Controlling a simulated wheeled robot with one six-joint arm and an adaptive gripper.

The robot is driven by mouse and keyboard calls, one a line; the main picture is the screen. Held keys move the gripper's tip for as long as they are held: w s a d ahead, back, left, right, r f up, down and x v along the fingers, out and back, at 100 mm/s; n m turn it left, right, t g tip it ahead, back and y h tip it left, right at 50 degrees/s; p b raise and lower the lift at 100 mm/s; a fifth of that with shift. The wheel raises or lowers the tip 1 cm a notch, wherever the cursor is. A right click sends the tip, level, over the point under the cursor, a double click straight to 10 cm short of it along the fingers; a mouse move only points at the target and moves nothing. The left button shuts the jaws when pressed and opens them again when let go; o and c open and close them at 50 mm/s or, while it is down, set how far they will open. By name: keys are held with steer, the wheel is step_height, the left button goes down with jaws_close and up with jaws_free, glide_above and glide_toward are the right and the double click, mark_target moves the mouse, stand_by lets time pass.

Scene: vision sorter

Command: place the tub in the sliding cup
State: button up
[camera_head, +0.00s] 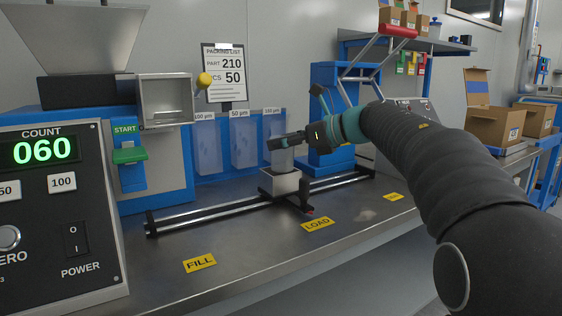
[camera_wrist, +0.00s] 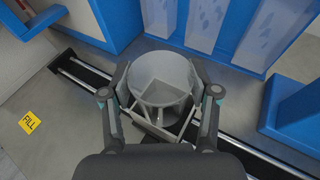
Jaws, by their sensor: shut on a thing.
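A pale, translucent round tub (camera_head: 282,158) hangs upright in my gripper (camera_head: 287,141) in the head view. The sliding cup (camera_head: 280,185), a square metal cup on a rail carriage, stands directly below it. The tub's lower end meets the cup's rim in the picture; I cannot tell whether it is inside or just above. In the wrist view the tub (camera_wrist: 162,72) is seen from above, between the two fingers of my gripper (camera_wrist: 160,92), which are shut on its sides.
The two rails (camera_head: 215,209) run across the bench past the yellow FILL label (camera_head: 200,263) and LOAD label (camera_head: 318,224). A blue rack with translucent pockets (camera_head: 243,140) stands behind. A counter (camera_head: 45,150) reading 060 is at left. The front bench is clear.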

mark_target(292, 158)
steer(key=shift+w+a+f, duration=0.3)
steer(key=shift+a, duration=0.05)
steer(key=shift+f+b, duration=0.55)
steer(key=shift+f, duration=1.4)
steer(key=shift+f, duration=0.1)
steer(key=shift+f, duration=0.15)
steer(key=o, duration=1.3)
steer(key=shift+c, duration=0.2)
